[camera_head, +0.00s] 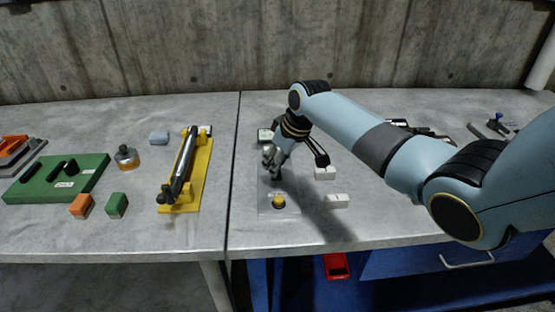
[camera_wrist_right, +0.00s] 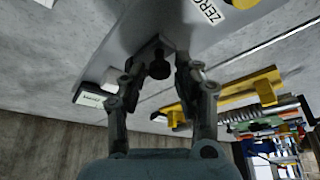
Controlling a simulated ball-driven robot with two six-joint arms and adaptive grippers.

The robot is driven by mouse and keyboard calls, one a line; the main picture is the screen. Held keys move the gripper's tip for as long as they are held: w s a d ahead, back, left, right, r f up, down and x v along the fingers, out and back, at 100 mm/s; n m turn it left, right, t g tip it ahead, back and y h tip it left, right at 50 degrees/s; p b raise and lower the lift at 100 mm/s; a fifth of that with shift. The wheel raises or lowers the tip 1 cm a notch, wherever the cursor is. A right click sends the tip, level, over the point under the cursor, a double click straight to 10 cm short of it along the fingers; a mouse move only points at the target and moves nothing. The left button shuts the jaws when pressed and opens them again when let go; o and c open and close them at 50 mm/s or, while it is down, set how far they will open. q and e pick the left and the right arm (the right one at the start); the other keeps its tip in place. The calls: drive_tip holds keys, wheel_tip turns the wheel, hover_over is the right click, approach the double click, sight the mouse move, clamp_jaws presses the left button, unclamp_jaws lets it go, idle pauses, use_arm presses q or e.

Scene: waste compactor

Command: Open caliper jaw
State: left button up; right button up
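My right gripper (camera_head: 270,158) is over a pale plate (camera_head: 290,206) near the front middle of the bench. In the right wrist view the right gripper (camera_wrist_right: 156,72) has its fingers spread, with a small dark knob (camera_wrist_right: 159,66) between the tips. A gap shows beside the knob, though exact contact is hard to tell. The plate bears a yellow-topped button (camera_head: 279,202); a "ZERO" label (camera_wrist_right: 210,12) shows in the wrist view. I cannot make out the caliper jaw clearly; the gripper hides the plate's far part. My left gripper is not in view.
A yellow stand (camera_head: 198,186) with a dark cylindrical tool lies to the left. Beyond it are a green board (camera_head: 92,178), a small bottle (camera_head: 126,157) and orange and green blocks. White blocks (camera_head: 337,200) lie just right of the plate. A concrete wall rises behind.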

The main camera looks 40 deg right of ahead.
drive_tip(key=shift+o, duration=1)
drive_tip(key=v, duration=1.2)
